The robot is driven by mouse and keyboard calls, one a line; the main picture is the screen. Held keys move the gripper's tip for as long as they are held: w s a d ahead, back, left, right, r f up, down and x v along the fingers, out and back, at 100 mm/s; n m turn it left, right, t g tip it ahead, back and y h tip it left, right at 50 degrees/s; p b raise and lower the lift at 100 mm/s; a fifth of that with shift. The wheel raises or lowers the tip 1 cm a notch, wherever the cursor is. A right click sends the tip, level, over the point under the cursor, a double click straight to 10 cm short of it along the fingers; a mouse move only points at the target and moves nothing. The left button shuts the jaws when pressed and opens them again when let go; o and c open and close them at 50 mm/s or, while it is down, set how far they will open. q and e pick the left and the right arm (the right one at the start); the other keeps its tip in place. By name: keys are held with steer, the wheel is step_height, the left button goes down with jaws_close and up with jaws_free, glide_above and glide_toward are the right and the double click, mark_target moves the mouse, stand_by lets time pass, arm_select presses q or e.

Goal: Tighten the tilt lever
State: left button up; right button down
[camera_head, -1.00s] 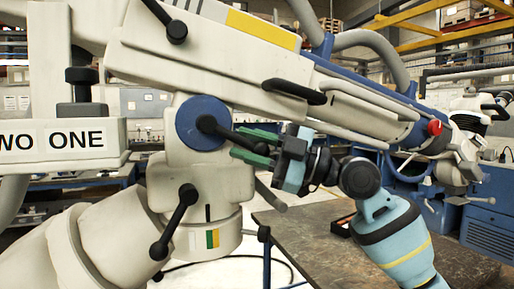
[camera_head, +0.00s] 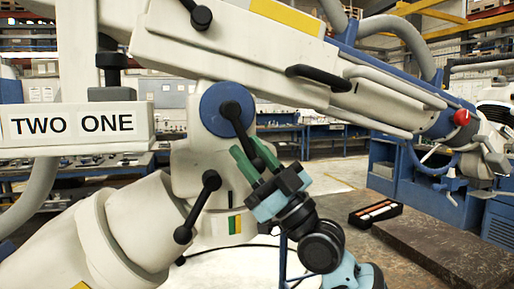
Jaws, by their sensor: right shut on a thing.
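The tilt lever (camera_head: 236,121) is a black lever on the round blue hub (camera_head: 213,117) of the microscope arm's pale joint. It points steeply down and slightly right from the hub. My right gripper (camera_head: 255,157) comes up from the lower right, and its green fingers are shut on the lever's lower end. The fingers hide the lever's tip. My left gripper is not in view.
A second black lever (camera_head: 199,205) sits just below and left of my right gripper. The pale upper beam (camera_head: 250,62) with a black handle (camera_head: 318,76) runs above. A dark table (camera_head: 440,245) with a black tray (camera_head: 376,213) stands at the right.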

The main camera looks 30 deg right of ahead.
mark_target(262, 173)
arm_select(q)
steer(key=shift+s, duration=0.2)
arm_select(e)
steer(key=shift+a, duration=0.1)
steer(key=c, duration=1.4)
jaws_free()
steer(key=shift+w, duration=0.1)
steer(key=shift+m, duration=0.3)
steer(key=b+v, duration=0.2)
steer(key=v, duration=0.4)
steer(key=shift+f, duration=0.4)
steer(key=shift+s+d+f, duration=0.2)
steer(key=shift+s+f, duration=0.15)
steer(key=shift+s, duration=0.15)
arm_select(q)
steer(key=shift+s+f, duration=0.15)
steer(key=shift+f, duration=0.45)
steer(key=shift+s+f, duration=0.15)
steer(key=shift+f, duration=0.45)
